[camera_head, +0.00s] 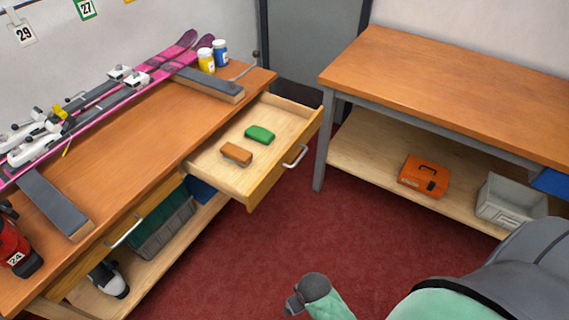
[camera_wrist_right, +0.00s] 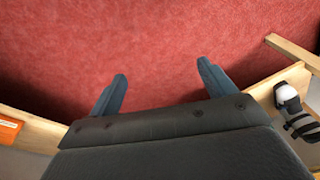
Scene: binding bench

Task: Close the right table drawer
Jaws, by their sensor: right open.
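The right table drawer (camera_head: 221,174) is pulled well out of the wooden bench. Its front faces the aisle and carries a metal handle (camera_head: 296,157). A green block (camera_head: 260,134) and an orange-brown block (camera_head: 237,154) lie inside it. In the right wrist view my right gripper (camera_wrist_right: 162,72) is open, its two dark fingers apart over the red floor with nothing between them. The drawer is not recognisable in that view. A mint and grey arm part of mine shows low in the head view, apart from the drawer. My left gripper is not in view.
Pink skis (camera_head: 135,84) and two bottles lie or stand on the bench (camera_head: 130,155). The left drawer (camera_head: 130,227) looks shut. A second table (camera_head: 450,85) stands at right, with an orange case (camera_head: 424,177) and grey bin (camera_head: 508,201) on its shelf. Red floor (camera_head: 260,260) between is clear.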

